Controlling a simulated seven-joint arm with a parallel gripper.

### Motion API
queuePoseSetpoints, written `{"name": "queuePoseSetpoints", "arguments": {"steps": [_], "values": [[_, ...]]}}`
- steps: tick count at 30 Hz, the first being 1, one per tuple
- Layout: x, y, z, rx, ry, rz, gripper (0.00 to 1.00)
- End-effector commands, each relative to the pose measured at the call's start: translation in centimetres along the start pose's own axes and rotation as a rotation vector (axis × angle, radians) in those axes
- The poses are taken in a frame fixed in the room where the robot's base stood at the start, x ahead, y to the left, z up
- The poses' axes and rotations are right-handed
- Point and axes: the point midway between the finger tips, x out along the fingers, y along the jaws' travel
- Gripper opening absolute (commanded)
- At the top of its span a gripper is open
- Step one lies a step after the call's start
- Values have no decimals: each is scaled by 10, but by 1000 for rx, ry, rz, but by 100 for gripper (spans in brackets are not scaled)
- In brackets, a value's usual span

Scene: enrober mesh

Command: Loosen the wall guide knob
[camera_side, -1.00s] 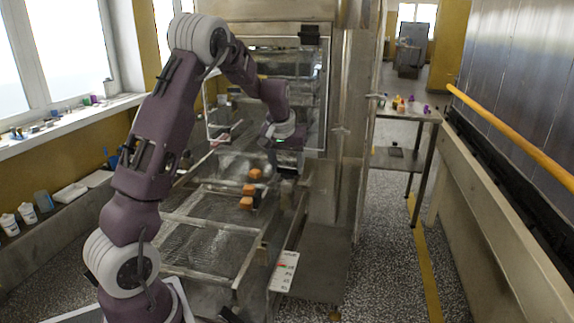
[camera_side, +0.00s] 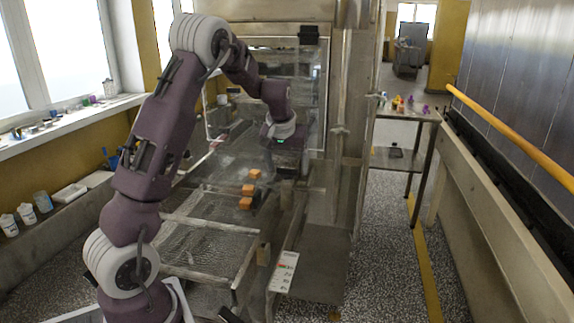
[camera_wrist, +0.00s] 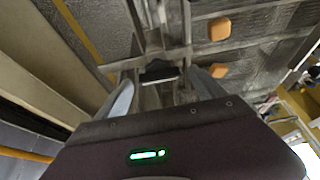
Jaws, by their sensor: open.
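My gripper (camera_wrist: 162,88) points down over the mesh conveyor, its two pale fingers apart. In the side view the gripper (camera_side: 286,168) is over the conveyor's right side, right of the orange blocks, and its fingertips are hard to make out. In the wrist view a small dark part (camera_wrist: 158,70) with a pale lower edge shows between the fingers, near the rails. It may be the wall guide knob, but I cannot be sure. I cannot tell whether either finger touches it. I cannot clearly pick out the knob in the side view.
Orange blocks (camera_side: 249,189) lie on the wire mesh (camera_side: 210,239) left of my gripper; one block (camera_wrist: 220,28) shows near the rails in the wrist view. A metal cabinet with a clear panel stands behind. A white marked plate (camera_side: 284,271) is at the front right.

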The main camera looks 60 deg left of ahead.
Motion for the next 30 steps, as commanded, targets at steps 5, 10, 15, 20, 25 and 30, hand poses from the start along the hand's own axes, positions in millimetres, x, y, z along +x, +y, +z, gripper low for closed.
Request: {"name": "queuePoseSetpoints", "arguments": {"steps": [5,10,15,20,25,30], "values": [[-22,1,-1,1,4,1,80],[-56,1,-1,0,3,2,80],[-71,0,0,1,1,0,80],[-71,0,0,0,0,0,80],[-71,0,0,0,0,0,80],[-96,14,19,35,-1,49,80]]}}
